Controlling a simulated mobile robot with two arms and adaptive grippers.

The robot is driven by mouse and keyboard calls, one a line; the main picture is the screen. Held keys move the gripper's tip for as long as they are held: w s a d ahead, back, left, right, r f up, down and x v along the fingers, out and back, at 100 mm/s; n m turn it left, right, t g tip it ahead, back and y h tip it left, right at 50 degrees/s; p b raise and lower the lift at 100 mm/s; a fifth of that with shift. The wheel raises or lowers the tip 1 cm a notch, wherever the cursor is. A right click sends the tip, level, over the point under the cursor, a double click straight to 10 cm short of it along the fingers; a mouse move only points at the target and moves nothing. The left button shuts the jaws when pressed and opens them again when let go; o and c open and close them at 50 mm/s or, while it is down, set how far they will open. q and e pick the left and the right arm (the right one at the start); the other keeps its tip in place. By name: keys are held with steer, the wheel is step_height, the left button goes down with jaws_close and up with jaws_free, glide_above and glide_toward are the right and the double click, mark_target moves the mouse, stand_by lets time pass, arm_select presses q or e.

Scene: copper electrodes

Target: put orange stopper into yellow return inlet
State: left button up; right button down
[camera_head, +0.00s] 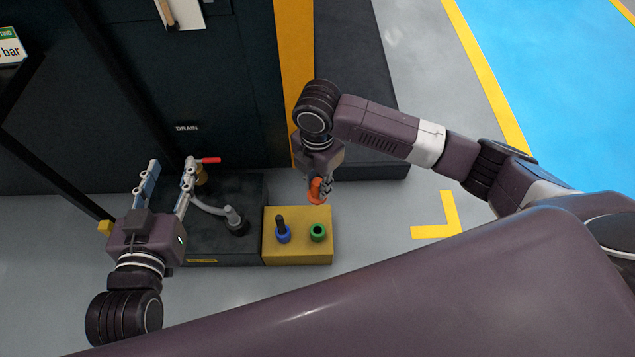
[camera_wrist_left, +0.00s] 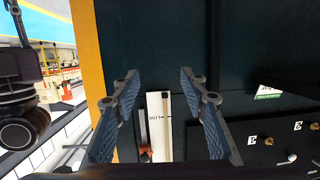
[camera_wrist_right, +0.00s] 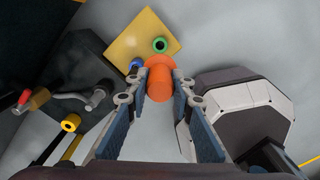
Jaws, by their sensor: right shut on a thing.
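The orange stopper (camera_head: 316,191) is held in my right gripper (camera_head: 318,186), above the back edge of the yellow block. In the right wrist view the stopper (camera_wrist_right: 160,82) sits between the fingertips. A yellow ring-shaped fitting with a dark opening (camera_wrist_right: 70,122) shows left of and apart from the stopper in the right wrist view; it looks like the yellow return inlet. I cannot make it out in the head view. My left gripper (camera_head: 170,182) is open and empty beside the drain valve, facing the dark cabinet.
The yellow block (camera_head: 297,255) carries a blue ring with a dark stopper (camera_head: 282,231) and an empty green ring (camera_head: 318,232). A red-handled drain valve (camera_head: 207,161) and hose nozzle (camera_head: 234,217) stand by the black tray (camera_head: 215,247).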

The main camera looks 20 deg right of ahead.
steer(key=shift+r+p, duration=0.35)
steer(key=shift+p, duration=0.05)
steer(key=shift+r+p, duration=0.25)
steer(key=shift+p, duration=0.05)
steer(key=shift+r, duration=0.15)
steer(key=shift+r+p, duration=0.35)
steer(key=shift+p, duration=0.25)
steer(key=shift+r+p, duration=0.3)
steer(key=shift+p, duration=0.1)
steer(key=shift+r, duration=0.1)
arm_select(q)
steer(key=s+a+f+g+y, duration=0.1)
steer(key=s+a+f+g, duration=0.1)
steer(key=s+f+g, duration=0.3)
steer(key=s+a+f+g+y, duration=0.1)
steer(key=s+a+f+g, duration=0.2)
steer(key=s+f, duration=0.6)
steer(key=shift+s+a+n+g+y, duration=0.35)
steer(key=shift+s+g, duration=0.3)
steer(key=shift+g, duration=0.35)
